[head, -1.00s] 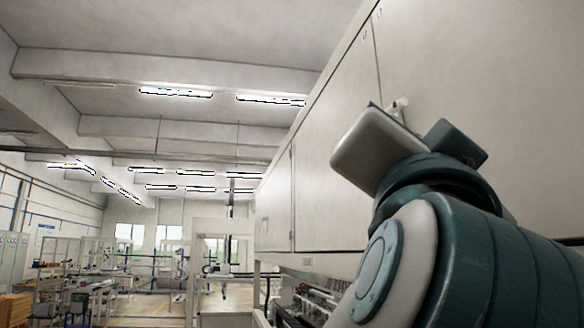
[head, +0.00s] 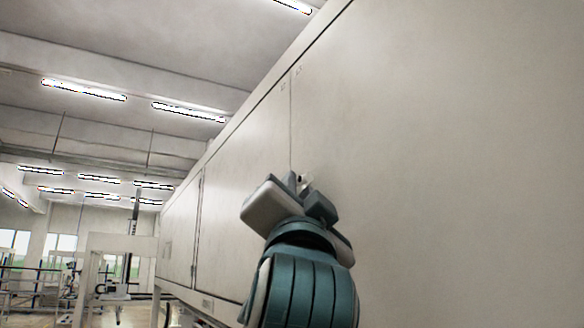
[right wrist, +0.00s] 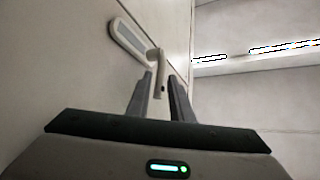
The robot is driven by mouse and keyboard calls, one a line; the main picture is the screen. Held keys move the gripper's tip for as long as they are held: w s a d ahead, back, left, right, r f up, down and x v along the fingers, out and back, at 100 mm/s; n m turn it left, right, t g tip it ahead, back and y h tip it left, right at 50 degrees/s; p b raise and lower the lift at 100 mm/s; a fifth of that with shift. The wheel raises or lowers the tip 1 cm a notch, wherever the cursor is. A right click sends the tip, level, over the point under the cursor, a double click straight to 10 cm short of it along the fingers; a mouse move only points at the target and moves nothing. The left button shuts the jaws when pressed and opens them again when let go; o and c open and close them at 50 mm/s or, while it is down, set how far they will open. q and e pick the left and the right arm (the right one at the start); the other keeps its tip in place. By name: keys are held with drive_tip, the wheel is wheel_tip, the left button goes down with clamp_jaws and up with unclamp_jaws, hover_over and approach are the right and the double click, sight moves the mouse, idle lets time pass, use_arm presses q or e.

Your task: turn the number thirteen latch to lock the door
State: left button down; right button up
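The latch is a pale lever handle (right wrist: 155,62) on a long oval plate (right wrist: 127,37) fixed to the light cabinet door. In the head view only a small part of the latch (head: 306,180) shows above my right gripper (head: 304,190), at the door seam. In the right wrist view my right gripper (right wrist: 160,84) has its two dark fingers apart. The lever's free end hangs in the gap between the fingertips, with no clear grip on it. No number is readable on the latch. My left gripper is not in view.
The large cabinet wall (head: 430,130) fills the right side, with flat doors and small marks near the seam top. A white frame structure (head: 120,245) stands farther back at the left. Ceiling lights hang above. The space left of the cabinet looks open.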

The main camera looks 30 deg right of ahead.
drive_tip(key=shift+p+x, duration=0.85)
drive_tip(key=shift+x, duration=1.05)
drive_tip(key=shift+f, duration=0.1)
clamp_jaws()
